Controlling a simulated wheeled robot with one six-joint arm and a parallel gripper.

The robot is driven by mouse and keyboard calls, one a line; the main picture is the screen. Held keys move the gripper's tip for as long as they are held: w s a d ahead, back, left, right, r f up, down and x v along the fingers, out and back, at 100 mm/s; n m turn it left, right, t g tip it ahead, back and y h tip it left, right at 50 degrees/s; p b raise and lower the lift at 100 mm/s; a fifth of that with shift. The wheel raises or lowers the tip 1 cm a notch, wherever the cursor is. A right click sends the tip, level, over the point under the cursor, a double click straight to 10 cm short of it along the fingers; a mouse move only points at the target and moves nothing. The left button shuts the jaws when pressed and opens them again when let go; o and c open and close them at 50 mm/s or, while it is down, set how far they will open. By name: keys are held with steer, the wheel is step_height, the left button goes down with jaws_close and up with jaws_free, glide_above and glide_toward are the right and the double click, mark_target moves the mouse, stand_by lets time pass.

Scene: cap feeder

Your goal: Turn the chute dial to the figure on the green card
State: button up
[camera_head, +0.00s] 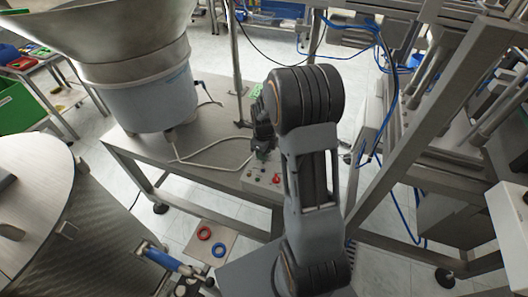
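The green card (257,89) shows as a small patch at the upper left edge of my arm, partly hidden by it. Its figure is too small to read. My gripper (243,124) is dark and reaches down over the right end of the steel table, between the green card and a grey control box. I cannot tell whether its fingers are open or shut, or whether they touch anything. I cannot make out the chute dial; my arm and gripper cover much of that area.
The grey control box (262,178) with red buttons sits at the steel table's (215,150) front right. A large bowl feeder (137,85) stands on the left. A steel frame (412,125) rises on the right. Red and blue rings (204,233) lie on a plate below. A steel drum (85,245) fills the lower left.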

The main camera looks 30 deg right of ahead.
steer(key=o, duration=0.9)
steer(key=shift+o, duration=0.2)
steer(key=shift+r, duration=0.1)
step_height(320, 180, up, 14)
stand_by(0.4)
